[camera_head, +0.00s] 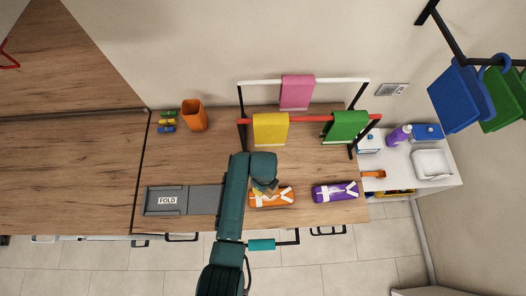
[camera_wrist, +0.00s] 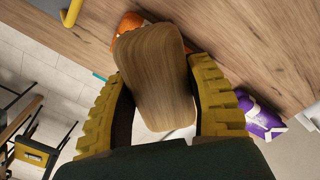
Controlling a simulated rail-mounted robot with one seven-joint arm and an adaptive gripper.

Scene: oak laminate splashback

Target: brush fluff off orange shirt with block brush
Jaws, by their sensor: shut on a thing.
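My gripper (camera_head: 266,187) is over the left part of the folded orange shirt (camera_head: 263,202) at the front of the counter. In the wrist view its yellow fingers (camera_wrist: 155,100) are shut on the block brush (camera_wrist: 157,70), a light wooden block. The orange shirt also shows in the wrist view (camera_wrist: 127,24), partly hidden behind the brush. Pale marks lie on the shirt; I cannot tell which are fluff. The brush's underside is hidden, so I cannot tell whether it touches the shirt.
A folded purple shirt (camera_head: 332,192) lies to the right. A grey fold board (camera_head: 183,200) lies to the left. Behind stands a rack with yellow (camera_head: 270,129), green (camera_head: 347,126) and pink (camera_head: 297,92) cloths. An orange cup (camera_head: 194,116) stands at the back left.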

